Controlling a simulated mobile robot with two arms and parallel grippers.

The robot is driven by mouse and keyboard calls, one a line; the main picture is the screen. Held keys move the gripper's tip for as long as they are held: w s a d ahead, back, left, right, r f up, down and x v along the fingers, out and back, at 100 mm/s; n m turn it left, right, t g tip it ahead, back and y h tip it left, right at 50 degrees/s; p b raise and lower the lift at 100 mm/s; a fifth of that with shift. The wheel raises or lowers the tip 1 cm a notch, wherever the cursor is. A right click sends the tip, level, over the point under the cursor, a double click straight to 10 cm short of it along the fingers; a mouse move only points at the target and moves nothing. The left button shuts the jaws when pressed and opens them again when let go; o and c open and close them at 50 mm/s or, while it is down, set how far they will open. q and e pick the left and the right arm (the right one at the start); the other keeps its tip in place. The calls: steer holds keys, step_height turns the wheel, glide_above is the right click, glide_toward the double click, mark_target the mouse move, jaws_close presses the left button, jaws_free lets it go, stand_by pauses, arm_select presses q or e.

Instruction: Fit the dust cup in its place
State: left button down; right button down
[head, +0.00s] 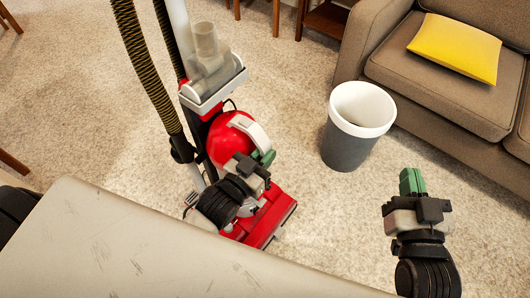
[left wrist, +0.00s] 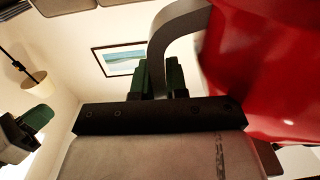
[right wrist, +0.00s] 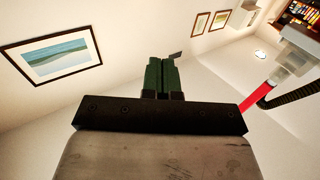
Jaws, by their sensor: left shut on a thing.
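The red dust cup (head: 228,138) with a pale loop handle (head: 251,131) is at the vacuum cleaner (head: 268,222), in front of its upright body. My left gripper (head: 264,157) is shut on the handle. In the left wrist view the green fingers (left wrist: 160,75) are at the grey handle (left wrist: 165,38), with the red cup (left wrist: 262,65) close on the right. My arm hides the cup's lower part, so I cannot tell whether it is seated. My right gripper (head: 411,182) is shut and empty, over the carpet; its fingers (right wrist: 161,76) are together in the right wrist view.
A clear and white upper part (head: 207,65) and a ribbed hose (head: 147,65) rise on the vacuum. A grey bin with white rim (head: 350,148) stands on the carpet to the right. A brown sofa (head: 400,75) with a yellow cushion (head: 455,48) is at upper right.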

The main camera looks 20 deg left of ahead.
arm_select(q)
steer(key=shift+r, duration=0.2)
steer(key=c, duration=1.1)
jaws_free()
steer(key=shift+f, duration=0.15)
